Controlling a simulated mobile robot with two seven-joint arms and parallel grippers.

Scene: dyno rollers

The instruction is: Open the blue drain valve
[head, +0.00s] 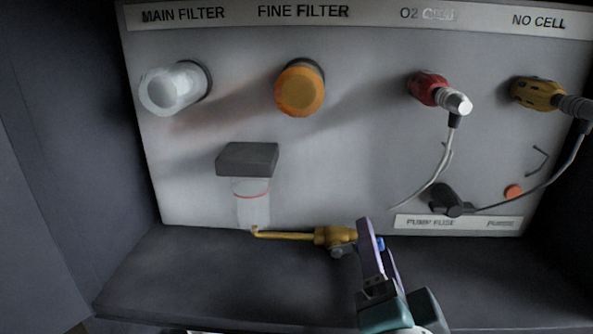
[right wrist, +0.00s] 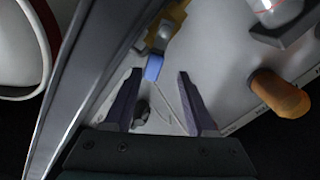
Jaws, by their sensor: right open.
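The blue drain valve (head: 381,243) is mostly hidden behind a finger of my right gripper (head: 375,245) in the head view. Its brass body (head: 335,236) sits at the end of a brass pipe (head: 285,234) running from below the clear bowl (head: 252,203). In the right wrist view the blue handle (right wrist: 153,67) shows between and just beyond the two fingertips of my right gripper (right wrist: 158,78). The fingers are apart, with nothing visibly clamped between them. Contact with the handle cannot be told. My left gripper is not in view.
The panel bears a white main filter (head: 174,88), an orange fine filter (head: 299,90), a red O2 connector (head: 428,88) and a yellow connector (head: 537,93) with cables. Dark walls enclose both sides.

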